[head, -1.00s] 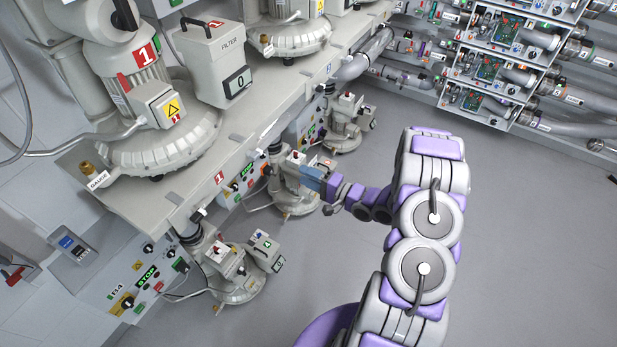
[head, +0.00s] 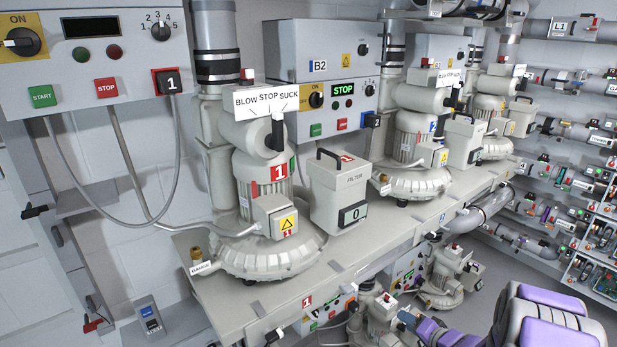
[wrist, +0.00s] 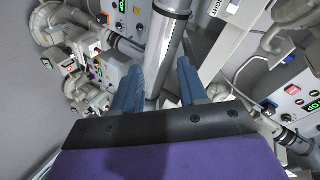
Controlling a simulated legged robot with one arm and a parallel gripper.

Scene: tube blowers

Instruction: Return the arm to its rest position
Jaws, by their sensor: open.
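My arm shows at the lower right of the head view as purple and white segments. My gripper (head: 405,318) is at the bottom edge there, small and partly cut off, in front of the lower blower units. In the wrist view my gripper (wrist: 160,85) shows two blue fingers spread apart with nothing held between them. A grey vertical pipe (wrist: 168,45) stands beyond the fingers. I cannot tell from these views whether the fingers touch it.
A bench (head: 245,305) carries blower 1 (head: 265,215), a filter box (head: 340,190) and more blowers. Lower blowers (head: 445,275) stand below it. A control box (head: 95,55) hangs at upper left. Shelving (head: 595,230) is at right. Floor shows between bench and my arm.

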